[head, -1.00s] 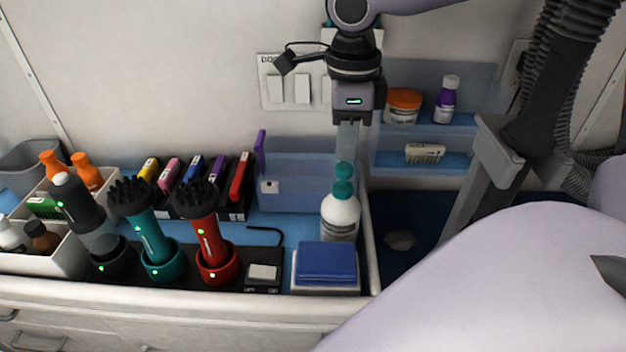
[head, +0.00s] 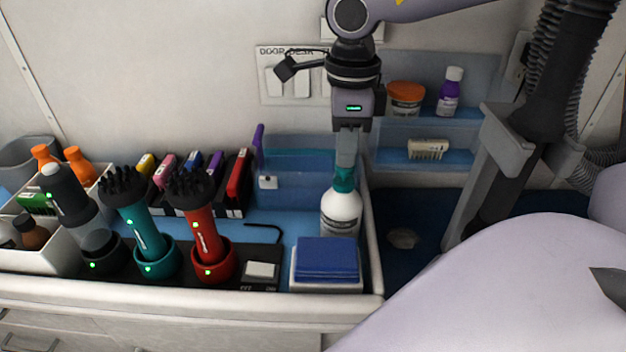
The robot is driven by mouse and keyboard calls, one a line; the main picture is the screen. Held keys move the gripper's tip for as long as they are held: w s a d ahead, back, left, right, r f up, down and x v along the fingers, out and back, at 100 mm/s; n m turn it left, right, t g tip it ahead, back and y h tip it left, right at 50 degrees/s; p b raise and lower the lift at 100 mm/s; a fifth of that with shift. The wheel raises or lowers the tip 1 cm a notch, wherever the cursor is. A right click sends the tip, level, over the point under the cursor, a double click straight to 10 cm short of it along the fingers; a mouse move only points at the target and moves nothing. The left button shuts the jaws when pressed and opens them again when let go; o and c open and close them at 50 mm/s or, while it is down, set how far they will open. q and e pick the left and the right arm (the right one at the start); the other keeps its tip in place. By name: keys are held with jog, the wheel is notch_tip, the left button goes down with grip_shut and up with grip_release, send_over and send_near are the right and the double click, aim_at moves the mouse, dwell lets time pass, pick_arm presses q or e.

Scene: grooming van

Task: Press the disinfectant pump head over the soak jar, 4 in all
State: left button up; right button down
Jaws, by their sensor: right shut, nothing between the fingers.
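The disinfectant bottle (head: 341,213) is white with a grey label and stands upright near the right end of the counter. Its teal pump head (head: 344,180) sits low against the collar. My right gripper (head: 346,163) points straight down from above, its fingers shut and empty, with the tips on top of the pump head. A translucent blue container (head: 295,190) stands behind and left of the bottle; I cannot tell whether it is the soak jar. My left gripper is not in view.

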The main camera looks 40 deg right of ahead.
dwell(0.3)
jog(key=shift+r+p, duration=1.1)
jog(key=shift+r, duration=0.3)
